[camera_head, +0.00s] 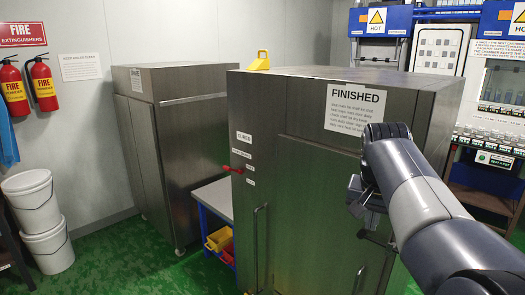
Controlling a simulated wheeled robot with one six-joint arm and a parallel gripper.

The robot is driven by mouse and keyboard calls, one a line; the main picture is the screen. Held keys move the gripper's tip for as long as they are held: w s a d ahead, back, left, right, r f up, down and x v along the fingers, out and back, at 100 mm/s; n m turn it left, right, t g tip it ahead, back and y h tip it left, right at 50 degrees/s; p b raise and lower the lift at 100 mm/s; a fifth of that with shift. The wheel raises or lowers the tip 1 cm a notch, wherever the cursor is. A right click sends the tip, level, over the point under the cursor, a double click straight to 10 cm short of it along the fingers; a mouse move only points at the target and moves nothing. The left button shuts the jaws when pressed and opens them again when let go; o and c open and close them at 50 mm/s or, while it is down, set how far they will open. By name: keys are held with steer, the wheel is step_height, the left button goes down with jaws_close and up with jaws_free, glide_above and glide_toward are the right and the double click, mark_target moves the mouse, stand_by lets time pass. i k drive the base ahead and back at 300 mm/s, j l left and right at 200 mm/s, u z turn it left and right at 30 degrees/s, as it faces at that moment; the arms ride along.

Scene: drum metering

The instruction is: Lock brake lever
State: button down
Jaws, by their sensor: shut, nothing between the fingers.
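A small red lever (232,169) sticks out to the left from the near edge of the large dark metal cabinet (310,200). I cannot tell whether it is the brake lever, and no label naming one is readable. My gripper (364,236) is in front of the cabinet's right part, well to the right of the red lever and apart from it. My arm's wrist partly hides it. It is shut and holds nothing.
A second metal cabinet (175,130) stands behind to the left. A low table (216,196) with yellow and red bins is between them. White buckets (40,215) stand at the left wall under the fire extinguishers (43,84). Green floor at the lower left is free.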

mark_target(228, 169)
steer(key=i+j+z, duration=0.15)
steer(key=i+j, duration=0.2)
steer(key=i+j+z, duration=0.1)
steer(key=i+j, duration=0.2)
steer(key=i+j+z, duration=0.15)
steer(key=i+j, duration=0.15)
steer(key=j, duration=0.25)
steer(key=i+j+z, duration=0.1)
steer(key=i+j, duration=0.15)
steer(key=j, duration=0.2)
steer(key=i+j, duration=0.25)
steer(key=j, duration=0.2)
steer(key=i+j, duration=0.25)
steer(key=j, duration=0.2)
steer(key=i+j, duration=0.3)
steer(key=j, duration=0.1)
